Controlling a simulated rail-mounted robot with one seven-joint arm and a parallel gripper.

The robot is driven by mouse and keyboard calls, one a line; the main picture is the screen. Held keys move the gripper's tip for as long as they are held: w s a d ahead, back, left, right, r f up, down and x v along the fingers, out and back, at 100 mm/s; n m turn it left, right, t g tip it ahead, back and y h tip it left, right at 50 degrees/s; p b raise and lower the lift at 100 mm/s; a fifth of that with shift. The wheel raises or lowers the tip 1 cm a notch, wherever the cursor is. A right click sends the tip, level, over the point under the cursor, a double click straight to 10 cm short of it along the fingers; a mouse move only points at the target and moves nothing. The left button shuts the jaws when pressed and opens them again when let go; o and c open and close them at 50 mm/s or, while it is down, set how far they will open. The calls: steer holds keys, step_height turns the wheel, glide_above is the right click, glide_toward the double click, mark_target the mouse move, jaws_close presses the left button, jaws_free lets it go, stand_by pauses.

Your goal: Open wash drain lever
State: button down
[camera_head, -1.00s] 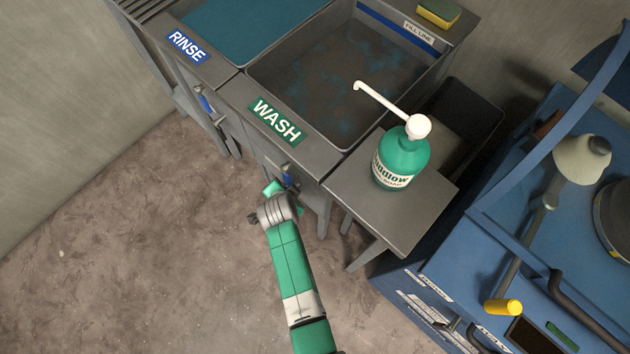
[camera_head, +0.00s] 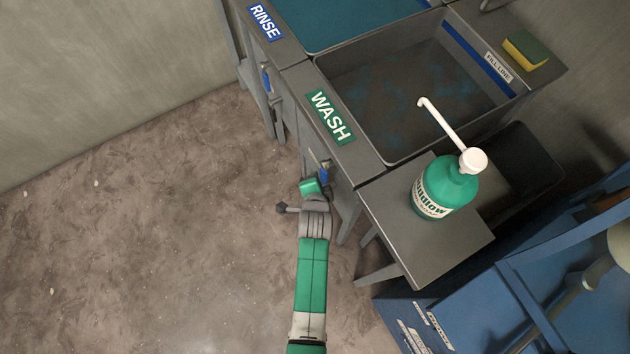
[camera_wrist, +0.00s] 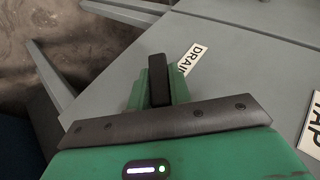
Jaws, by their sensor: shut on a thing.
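The wash basin (camera_head: 398,163) has a green WASH label (camera_head: 330,117) on its front rim. The wash drain lever (camera_head: 324,172), with a blue part showing, is on the cabinet front below that label. My gripper (camera_head: 310,187) is at this lever and partly hides it. In the wrist view, my gripper (camera_wrist: 157,84) has its green fingers closed around a dark upright piece, which I take to be the lever. A DRAIN label (camera_wrist: 192,59) is just behind it on the grey panel. Exactly how the lever is turned is hard to tell.
A green soap bottle (camera_head: 446,188) with a white pump stands on the side shelf (camera_head: 395,245) to the right. The rinse side (camera_head: 265,22) has its own blue lever (camera_head: 266,80). A sponge (camera_head: 526,50) lies at the back right. The floor at left is clear.

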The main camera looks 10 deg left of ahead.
steer(key=c, duration=1.3)
jaws_free()
steer(key=p+v, duration=0.4)
steer(key=v, duration=0.3)
steer(key=shift+s+r, duration=0.25)
steer(key=shift+s, duration=0.05)
